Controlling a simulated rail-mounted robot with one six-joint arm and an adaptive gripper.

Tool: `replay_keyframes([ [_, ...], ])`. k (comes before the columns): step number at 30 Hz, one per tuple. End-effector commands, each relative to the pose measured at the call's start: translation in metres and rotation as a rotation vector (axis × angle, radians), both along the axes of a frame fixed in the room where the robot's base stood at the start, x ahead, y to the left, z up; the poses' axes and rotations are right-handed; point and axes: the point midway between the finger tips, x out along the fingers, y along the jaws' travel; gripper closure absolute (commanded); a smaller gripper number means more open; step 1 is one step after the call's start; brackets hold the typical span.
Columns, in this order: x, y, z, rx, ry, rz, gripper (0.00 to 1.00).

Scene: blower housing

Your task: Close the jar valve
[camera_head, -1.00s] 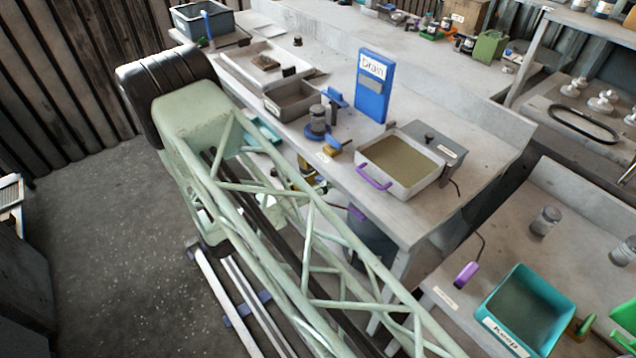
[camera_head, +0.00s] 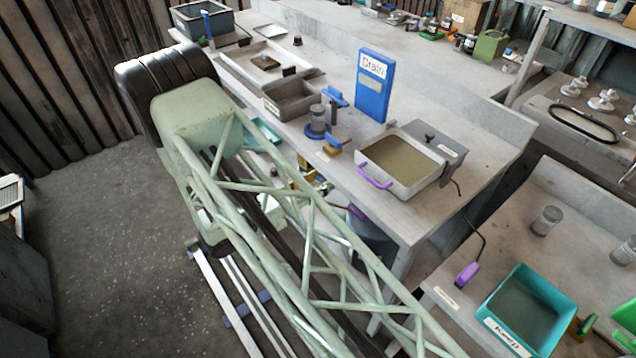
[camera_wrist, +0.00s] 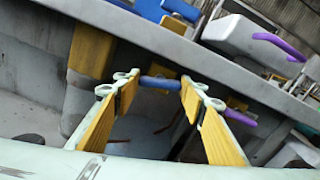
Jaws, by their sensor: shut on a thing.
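In the wrist view my gripper (camera_wrist: 159,84) has its two yellow-padded fingers closed on the blue valve handle (camera_wrist: 161,82). The handle spans the gap between the fingertips, just below the bench edge. A jar (camera_head: 317,118) in a blue ring base stands on the bench in the head view. A yellow fitting (camera_head: 306,166) shows under the bench edge below it. In the head view my green lattice arm hides most of the gripper and valve area.
A purple handle (camera_wrist: 241,117) lies right of the right finger in the wrist view. On the bench are a blue Drain sign (camera_head: 372,88), a sand-filled white tray (camera_head: 366,163) and a grey tray (camera_head: 289,100). The bench edge (camera_wrist: 225,72) runs close above the fingers.

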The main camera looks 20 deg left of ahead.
Motion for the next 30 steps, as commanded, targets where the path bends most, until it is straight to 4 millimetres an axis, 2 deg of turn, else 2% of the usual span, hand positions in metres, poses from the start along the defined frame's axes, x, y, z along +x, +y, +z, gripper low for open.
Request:
replay_keyframes([
  [15, 0.0002, -0.0001, -0.0001, 0.211, -0.154, 0.000, 0.72],
  [28, 0.0002, 0.0000, 0.0005, 0.239, -0.175, 0.000, 0.72],
  [29, 0.0002, 0.0000, 0.0005, 0.239, -0.175, 0.000, 0.60],
  [30, 0.0002, 0.0000, 0.0005, 0.239, -0.175, 0.000, 0.56],
])
